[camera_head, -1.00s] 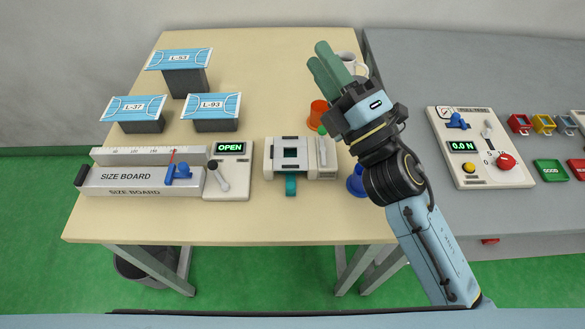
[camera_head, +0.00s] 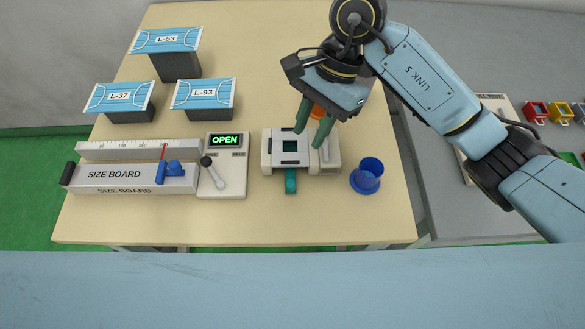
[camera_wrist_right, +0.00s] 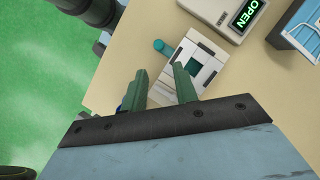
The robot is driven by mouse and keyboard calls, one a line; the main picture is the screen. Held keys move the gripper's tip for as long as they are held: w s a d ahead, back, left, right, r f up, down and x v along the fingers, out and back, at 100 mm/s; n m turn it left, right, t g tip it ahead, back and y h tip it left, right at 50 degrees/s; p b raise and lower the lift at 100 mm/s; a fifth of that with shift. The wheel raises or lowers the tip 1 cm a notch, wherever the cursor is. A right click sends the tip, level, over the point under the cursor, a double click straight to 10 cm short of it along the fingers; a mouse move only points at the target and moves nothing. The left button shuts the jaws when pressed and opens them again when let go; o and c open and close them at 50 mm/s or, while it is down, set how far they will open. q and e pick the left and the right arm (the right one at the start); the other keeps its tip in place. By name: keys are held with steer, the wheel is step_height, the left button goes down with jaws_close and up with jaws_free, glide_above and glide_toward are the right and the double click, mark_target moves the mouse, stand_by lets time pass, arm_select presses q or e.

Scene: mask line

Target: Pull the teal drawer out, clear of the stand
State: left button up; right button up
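The teal drawer (camera_head: 290,181) shows as a teal tab sticking out of the front of the white stand (camera_head: 271,148). A dark teal square shows through the window in the stand's top. In the right wrist view the teal tab (camera_wrist_right: 163,47) sticks out from the white stand (camera_wrist_right: 203,48). My right gripper (camera_head: 311,127) is over the stand, its green fingers apart and pointing down toward it, with nothing between them. In the right wrist view the open fingers (camera_wrist_right: 160,80) lie beside and over the stand. I cannot tell if they touch it. My left gripper is not in view.
A blue cup (camera_head: 367,176) stands right of the stand, and an orange cup (camera_head: 318,111) is partly behind my gripper. A panel reading OPEN with a lever (camera_head: 222,180) and the size board (camera_head: 130,176) stand to the left. Mask stands (camera_head: 203,95) are at the back left.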

mark_target(291, 183)
steer(key=x, duration=1.3)
steer(key=shift+d+f, duration=0.2)
steer(key=shift+d, duration=0.05)
jaws_close()
